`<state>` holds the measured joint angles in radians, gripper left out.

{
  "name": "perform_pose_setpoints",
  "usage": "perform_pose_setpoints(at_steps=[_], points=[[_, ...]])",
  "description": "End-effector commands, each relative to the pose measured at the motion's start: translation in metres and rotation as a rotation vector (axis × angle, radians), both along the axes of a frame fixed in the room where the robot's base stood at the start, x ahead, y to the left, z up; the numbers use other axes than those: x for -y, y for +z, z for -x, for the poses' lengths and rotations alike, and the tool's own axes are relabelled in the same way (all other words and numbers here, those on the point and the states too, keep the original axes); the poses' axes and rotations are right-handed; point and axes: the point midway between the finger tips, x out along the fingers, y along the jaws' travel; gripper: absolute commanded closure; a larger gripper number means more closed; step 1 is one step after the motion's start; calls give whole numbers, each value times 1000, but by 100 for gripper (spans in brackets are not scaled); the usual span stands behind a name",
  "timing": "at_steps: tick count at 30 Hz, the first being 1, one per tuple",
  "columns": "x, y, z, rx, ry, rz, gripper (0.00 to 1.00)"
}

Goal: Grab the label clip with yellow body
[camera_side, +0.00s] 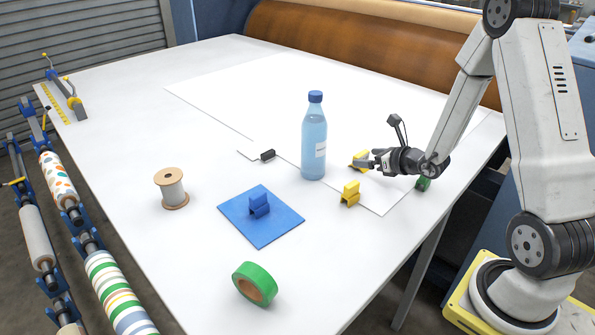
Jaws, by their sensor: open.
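A yellow label clip (349,195) stands on the white table, right of and in front of the water bottle. My gripper (362,163) is above and behind it in the picture, low over the table and pointing left. It is open. Another yellow piece (360,156) shows right at the gripper's fingertips, partly hidden by them; I cannot tell whether it touches them or sits between them. A blue clip (259,202) stands on a blue square mat (273,228).
A blue bottle (314,145) stands upright just left of my gripper. A thread spool (171,188), a green tape roll (254,284) and a small black-ended item (267,155) are on the table (200,255). A small green item (423,184) is below my wrist.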

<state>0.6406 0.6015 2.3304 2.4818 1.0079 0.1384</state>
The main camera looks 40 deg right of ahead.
Motion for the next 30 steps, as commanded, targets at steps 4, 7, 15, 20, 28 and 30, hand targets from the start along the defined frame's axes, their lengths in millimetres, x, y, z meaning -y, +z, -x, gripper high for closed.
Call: perform_pose_setpoints(at_steps=[4, 7, 15, 20, 28, 30], points=[[0, -1, -2, 0, -1, 0, 0], [0, -1, -3, 0, 0, 0, 0], [1, -11, -23, 0, 1, 0, 0], [2, -18, -38, 0, 1, 0, 0], [3, -22, -49, 0, 0, -1, 0], [3, -22, -49, 0, 0, -1, 0]])
